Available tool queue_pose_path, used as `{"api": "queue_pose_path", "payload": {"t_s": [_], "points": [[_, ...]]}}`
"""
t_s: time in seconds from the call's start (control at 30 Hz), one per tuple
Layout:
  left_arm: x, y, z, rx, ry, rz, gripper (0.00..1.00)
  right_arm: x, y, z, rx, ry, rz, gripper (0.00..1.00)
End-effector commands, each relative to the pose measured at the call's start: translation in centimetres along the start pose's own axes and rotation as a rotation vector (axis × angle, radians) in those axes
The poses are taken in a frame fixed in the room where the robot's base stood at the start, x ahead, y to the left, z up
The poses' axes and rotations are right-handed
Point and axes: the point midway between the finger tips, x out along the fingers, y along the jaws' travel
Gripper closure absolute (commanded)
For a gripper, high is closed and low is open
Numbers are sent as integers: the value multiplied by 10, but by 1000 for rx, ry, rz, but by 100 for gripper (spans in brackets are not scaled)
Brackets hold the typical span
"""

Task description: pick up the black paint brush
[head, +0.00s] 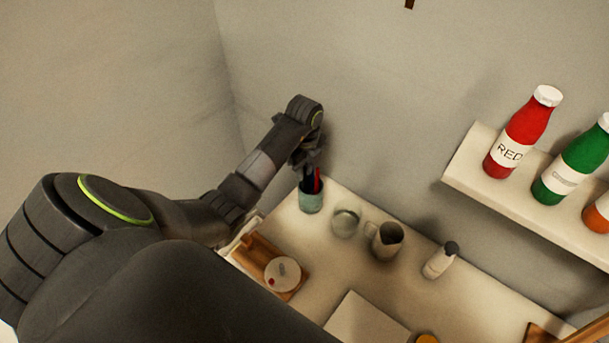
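A teal cup (311,201) stands at the far left corner of the table. A red brush or pen (317,180) and dark handles stick up out of it; I cannot tell for sure which one is the black paint brush. My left gripper (310,164) is right above the cup, pointing down at the handles. Its fingers are small and dark here and overlap the handles, so I cannot tell if they are open or closed on something. My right gripper is not in view.
A glass jar (345,222), a metal pitcher (387,240) and a white bottle with a dark cap (439,261) stand along the wall. A wooden tray (256,250) holds a round white item (283,273). A wall shelf (500,199) carries red (523,134) and green (576,166) bottles.

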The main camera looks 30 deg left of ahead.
Motion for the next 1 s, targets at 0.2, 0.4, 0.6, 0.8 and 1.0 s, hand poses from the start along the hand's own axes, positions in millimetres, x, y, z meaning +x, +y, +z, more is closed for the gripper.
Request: {"api": "queue_pose_path", "payload": {"t_s": [0.2, 0.4, 0.6, 0.8, 1.0], "points": [[26, 0, -1, 1, 0, 0, 78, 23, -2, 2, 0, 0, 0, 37], [25, 0, -1, 2, 0, 0, 78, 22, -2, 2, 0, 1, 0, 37], [25, 0, 0, 1, 0, 0, 95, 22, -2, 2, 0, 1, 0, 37], [25, 0, 0, 1, 0, 0, 100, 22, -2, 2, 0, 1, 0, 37], [24, 0, 0, 1, -1, 0, 100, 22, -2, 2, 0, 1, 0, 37]]}}
